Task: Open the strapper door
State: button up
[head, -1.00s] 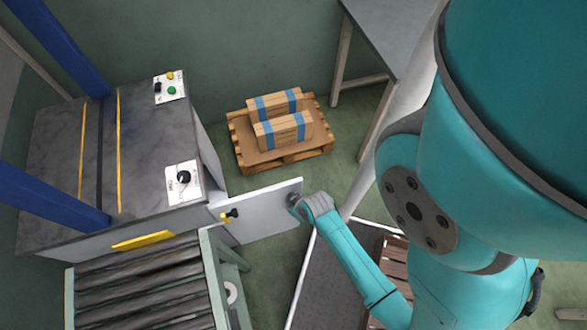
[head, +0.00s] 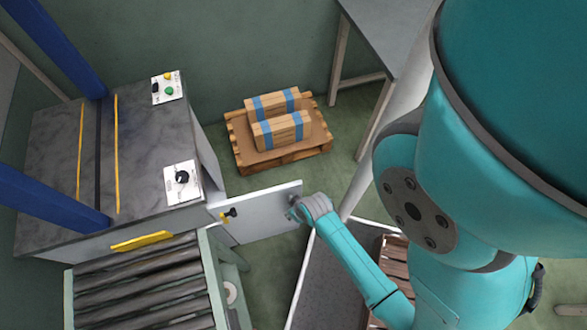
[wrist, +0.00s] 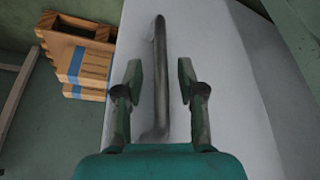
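The strapper (head: 60,150) is a grey machine at the left in the head view. Its white door (head: 262,212) stands swung out to the right from the machine's front corner; it also fills the middle of the wrist view (wrist: 215,60). A dark grey bar handle (wrist: 159,50) is on the door. My gripper (wrist: 159,82) is open, with one finger on each side of the handle and a visible gap to both. In the head view my gripper (head: 296,208) is at the door's free end, where the handle is mostly hidden.
A roller conveyor (head: 145,285) runs in front of the strapper. A wooden pallet (head: 240,148) with two blue-strapped boxes (head: 280,131) stands on the floor behind the door, with some clear floor between. A grey table (head: 395,35) is at the upper right.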

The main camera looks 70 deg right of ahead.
jog(key=v, duration=0.7)
jog(key=shift+r, duration=0.2)
jog(key=shift+s, duration=0.1)
